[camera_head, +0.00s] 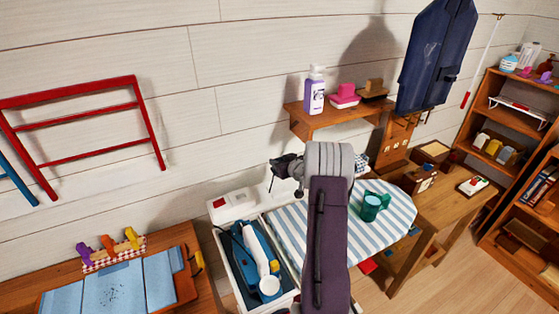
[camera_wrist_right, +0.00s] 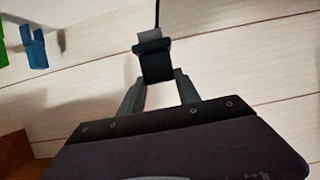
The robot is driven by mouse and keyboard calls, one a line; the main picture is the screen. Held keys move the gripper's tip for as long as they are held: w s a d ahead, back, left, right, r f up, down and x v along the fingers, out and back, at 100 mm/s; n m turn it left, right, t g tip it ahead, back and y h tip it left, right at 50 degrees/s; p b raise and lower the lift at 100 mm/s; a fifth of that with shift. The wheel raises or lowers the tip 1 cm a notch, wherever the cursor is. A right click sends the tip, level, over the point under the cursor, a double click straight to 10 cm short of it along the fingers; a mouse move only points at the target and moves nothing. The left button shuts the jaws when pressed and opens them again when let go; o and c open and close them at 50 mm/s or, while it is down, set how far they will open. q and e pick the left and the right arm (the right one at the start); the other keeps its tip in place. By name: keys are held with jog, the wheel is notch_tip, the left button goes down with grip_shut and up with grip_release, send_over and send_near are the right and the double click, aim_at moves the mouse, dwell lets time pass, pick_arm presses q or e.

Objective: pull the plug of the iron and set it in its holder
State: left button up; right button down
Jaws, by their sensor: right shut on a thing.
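My right gripper (camera_head: 281,168) is above the left end of the striped ironing board (camera_head: 293,232), near the wall. In the right wrist view its two fingers (camera_wrist_right: 158,88) are shut on a black plug (camera_wrist_right: 155,64), with a dark cord rising from it. The plug is small and dark in the head view. The blue and white iron (camera_head: 262,255) lies in a pale open tray (camera_head: 222,272) at the board's left end. My right arm hides part of the board. My left gripper is out of view.
A white box with a red patch (camera_head: 232,206) stands behind the tray. A wall shelf (camera_head: 322,126) holds a purple bottle (camera_head: 314,92) and pink item. A dark garment (camera_head: 437,55) hangs at upper right.

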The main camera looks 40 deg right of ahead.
jog(key=shift+f+b, duration=3.6)
jog(key=shift+f, duration=0.2)
jog(key=shift+f+b, duration=0.35)
jog(key=shift+f, duration=0.3)
jog(key=shift+f, duration=0.25)
jog(key=c, duration=0.8)
grip_release()
jog(key=shift+o, duration=0.2)
jog(key=v, duration=0.9)
jog(key=shift+s+f, duration=0.1)
jog(key=shift+f, duration=0.05)
